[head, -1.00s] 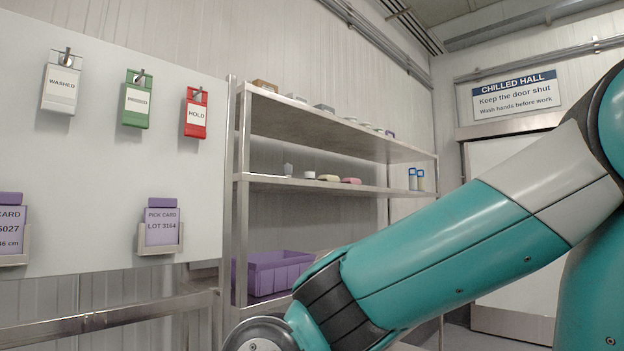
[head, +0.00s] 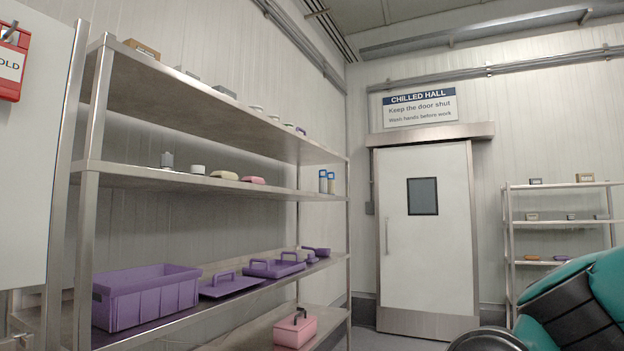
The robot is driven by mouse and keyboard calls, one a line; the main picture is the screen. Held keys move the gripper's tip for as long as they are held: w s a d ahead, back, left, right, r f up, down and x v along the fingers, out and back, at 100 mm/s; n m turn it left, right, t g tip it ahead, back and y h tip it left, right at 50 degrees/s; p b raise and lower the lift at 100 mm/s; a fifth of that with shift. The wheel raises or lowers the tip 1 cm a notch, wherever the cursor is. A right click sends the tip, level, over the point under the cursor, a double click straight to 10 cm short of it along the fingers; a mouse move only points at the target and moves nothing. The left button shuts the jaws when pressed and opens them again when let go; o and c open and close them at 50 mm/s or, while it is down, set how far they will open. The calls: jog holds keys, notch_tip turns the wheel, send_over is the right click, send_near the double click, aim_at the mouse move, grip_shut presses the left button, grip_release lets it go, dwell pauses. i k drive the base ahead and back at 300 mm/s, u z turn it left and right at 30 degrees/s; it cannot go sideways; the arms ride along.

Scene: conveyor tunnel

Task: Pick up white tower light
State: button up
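I see no white tower light that I can make out in the head view. My arm (head: 575,300) shows only in part at the lower right corner. My gripper is outside the picture, so its state does not show.
A steel shelf rack (head: 215,188) runs along the left wall, with a purple crate (head: 147,300), purple trays (head: 232,286) and a pink box (head: 295,328). A closed white door (head: 426,285) stands at the back. A smaller rack (head: 560,223) stands right of it. A panel edge (head: 35,180) is close on the left.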

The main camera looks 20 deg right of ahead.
aim_at(195, 170)
jog(key=z, duration=0.7)
jog(key=i, duration=3.35)
jog(key=u, duration=2.15)
